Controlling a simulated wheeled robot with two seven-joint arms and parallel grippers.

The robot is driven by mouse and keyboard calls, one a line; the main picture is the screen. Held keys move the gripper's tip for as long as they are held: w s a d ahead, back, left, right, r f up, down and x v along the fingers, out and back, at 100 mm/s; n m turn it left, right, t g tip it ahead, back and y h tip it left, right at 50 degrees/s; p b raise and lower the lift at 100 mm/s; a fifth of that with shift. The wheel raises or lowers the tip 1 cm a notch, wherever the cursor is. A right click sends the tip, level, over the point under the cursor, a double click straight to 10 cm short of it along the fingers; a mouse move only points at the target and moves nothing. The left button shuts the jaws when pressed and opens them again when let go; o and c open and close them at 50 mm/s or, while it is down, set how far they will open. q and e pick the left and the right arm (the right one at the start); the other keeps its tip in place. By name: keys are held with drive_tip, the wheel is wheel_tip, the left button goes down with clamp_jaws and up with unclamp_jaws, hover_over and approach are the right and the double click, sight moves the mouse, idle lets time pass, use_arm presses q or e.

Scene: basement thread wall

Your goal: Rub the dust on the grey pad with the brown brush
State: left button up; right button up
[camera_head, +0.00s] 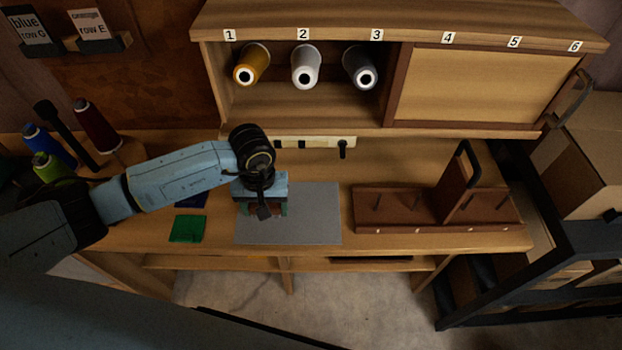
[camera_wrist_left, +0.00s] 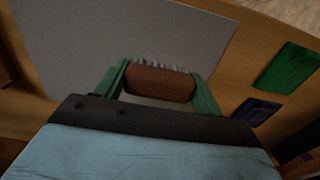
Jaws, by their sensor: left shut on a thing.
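My left gripper (camera_head: 264,210) is over the left part of the grey pad (camera_head: 312,214), which lies flat on the wooden bench. In the left wrist view its two green fingers (camera_wrist_left: 160,84) are shut on the brown brush (camera_wrist_left: 158,83). The brush's pale bristles show past its far side, over the grey pad (camera_wrist_left: 130,35). I cannot tell whether the bristles touch the pad. No dust can be made out on the visible part of the pad. My right gripper is not in view.
A green cloth (camera_head: 187,229) lies left of the pad, with a dark blue one behind it. A brown peg rack (camera_head: 437,210) with a handle stands to the right. Several thread cones (camera_head: 305,68) sit in the shelf behind. Other cones stand at the left.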

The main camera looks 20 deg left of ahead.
use_arm(q)
drive_tip(key=shift+s+a+b, duration=0.15)
drive_tip(key=shift+s+a, duration=0.1)
drive_tip(key=shift+a, duration=0.75)
drive_tip(key=shift+s+a+b, duration=0.15)
drive_tip(key=shift+s+a, duration=0.05)
drive_tip(key=shift+a, duration=0.75)
drive_tip(key=shift+s+a+r, duration=0.1)
drive_tip(key=shift+r, duration=0.2)
drive_tip(key=shift+r+p, duration=0.55)
drive_tip(key=shift+r, duration=0.35)
drive_tip(key=shift+r+p, duration=1.8)
drive_tip(key=shift+r, duration=1)
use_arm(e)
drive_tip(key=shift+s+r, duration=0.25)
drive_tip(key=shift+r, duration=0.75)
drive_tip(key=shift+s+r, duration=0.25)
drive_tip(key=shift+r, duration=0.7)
